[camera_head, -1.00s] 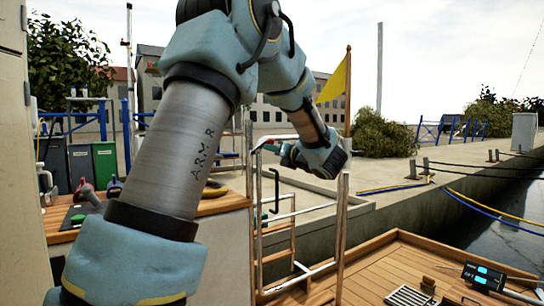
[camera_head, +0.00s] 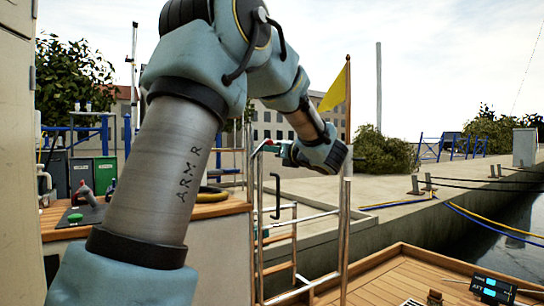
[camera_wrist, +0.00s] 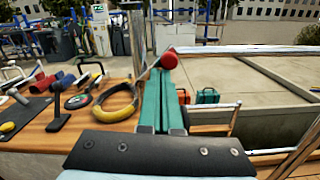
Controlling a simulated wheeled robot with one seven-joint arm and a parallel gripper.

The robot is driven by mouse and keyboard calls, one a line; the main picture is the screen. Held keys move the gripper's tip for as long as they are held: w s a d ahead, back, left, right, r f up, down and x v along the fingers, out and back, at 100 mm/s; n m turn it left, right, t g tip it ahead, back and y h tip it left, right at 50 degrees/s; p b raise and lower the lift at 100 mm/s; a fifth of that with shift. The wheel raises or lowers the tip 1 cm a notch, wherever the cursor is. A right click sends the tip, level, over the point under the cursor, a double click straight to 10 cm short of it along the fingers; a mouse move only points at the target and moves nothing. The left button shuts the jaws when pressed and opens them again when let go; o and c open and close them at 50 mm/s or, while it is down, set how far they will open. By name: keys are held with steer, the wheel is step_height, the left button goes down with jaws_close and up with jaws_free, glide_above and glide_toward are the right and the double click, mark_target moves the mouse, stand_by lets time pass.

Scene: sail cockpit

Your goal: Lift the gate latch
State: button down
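The gate (camera_head: 298,216) is a metal-railed frame in the head view, with a dark upright handle (camera_head: 277,196) on its near side. In the wrist view a red knob (camera_wrist: 169,60) on a thin lever, which looks like the gate latch, sits right at the tips of my gripper (camera_wrist: 163,76). The two teal fingers lie side by side, shut, with no clear gap. I cannot tell whether they touch the knob or are just short of it.
A wooden counter (camera_wrist: 60,135) with winch handles and a yellow-black ring (camera_wrist: 109,101) lies left of the gripper. A metal post (camera_wrist: 137,40) stands close beside the fingers. A yellow flag (camera_head: 333,91) on a pole stands behind my wrist. The quay (camera_head: 395,215) lies beyond.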

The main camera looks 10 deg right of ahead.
steer(key=shift+a+r+n+b, duration=0.15)
steer(key=shift+n+b, duration=0.45)
steer(key=shift+b, duration=0.45)
steer(key=shift+s+a+r+b, duration=0.1)
steer(key=shift+r+b, duration=0.1)
steer(key=shift+b, duration=0.5)
stand_by(0.7)
steer(key=p+v, duration=0.2)
steer(key=v, duration=0.8)
steer(key=shift+s+p, duration=0.3)
steer(key=shift+s, duration=0.1)
steer(key=shift+f, duration=0.1)
